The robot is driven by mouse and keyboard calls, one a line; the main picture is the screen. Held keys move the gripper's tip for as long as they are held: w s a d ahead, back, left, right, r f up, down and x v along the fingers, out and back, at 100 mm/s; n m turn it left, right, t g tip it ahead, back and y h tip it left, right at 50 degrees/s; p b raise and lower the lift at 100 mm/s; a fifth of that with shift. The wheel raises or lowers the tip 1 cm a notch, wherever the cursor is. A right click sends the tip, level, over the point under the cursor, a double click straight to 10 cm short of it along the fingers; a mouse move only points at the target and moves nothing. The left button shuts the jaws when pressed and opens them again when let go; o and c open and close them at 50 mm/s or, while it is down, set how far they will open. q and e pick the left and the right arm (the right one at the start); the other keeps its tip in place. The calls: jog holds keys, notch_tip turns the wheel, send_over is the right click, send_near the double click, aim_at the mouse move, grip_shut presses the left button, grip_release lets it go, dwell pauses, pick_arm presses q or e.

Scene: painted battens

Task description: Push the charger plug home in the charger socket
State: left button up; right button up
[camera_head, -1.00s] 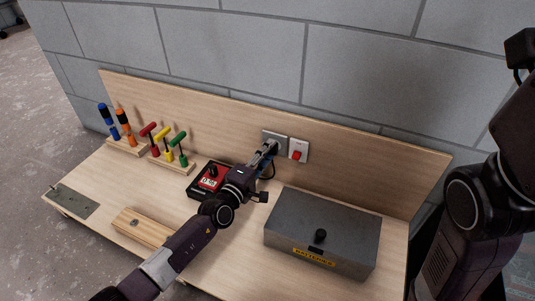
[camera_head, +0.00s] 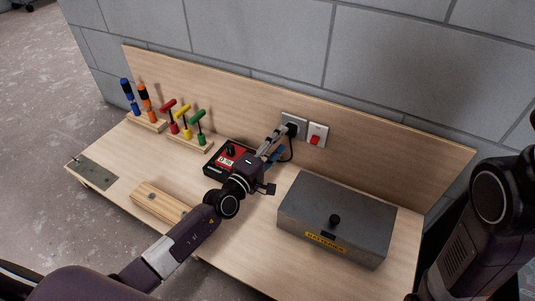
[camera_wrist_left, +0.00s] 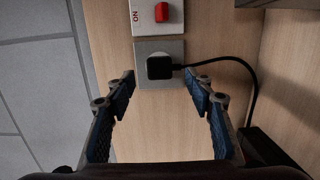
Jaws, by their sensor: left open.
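The charger plug (camera_head: 291,130) is a small black block with a black cable. It sits at the grey charger socket (camera_head: 301,119) on the wooden back panel. In the left wrist view the plug (camera_wrist_left: 159,68) covers the middle of the socket plate (camera_wrist_left: 146,48); I cannot tell whether any gap is left behind it. My left gripper (camera_head: 276,143) is open and empty in front of the socket. In the left wrist view its blue-padded fingers (camera_wrist_left: 160,88) stand apart on either side, below the plug, not gripping it. My right gripper is out of view.
A switch plate with a red rocker (camera_head: 315,139) is right of the socket. A grey battery box (camera_head: 350,212) stands at the bench's right. A black-and-red meter (camera_head: 228,160) lies beside my left gripper. Screwdrivers and T-handle tools stand in racks (camera_head: 190,139) at the left.

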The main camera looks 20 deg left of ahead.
pick_arm(q)
jog(key=v, duration=0.7)
jog(key=shift+s, duration=0.35)
jog(key=shift+r, duration=0.15)
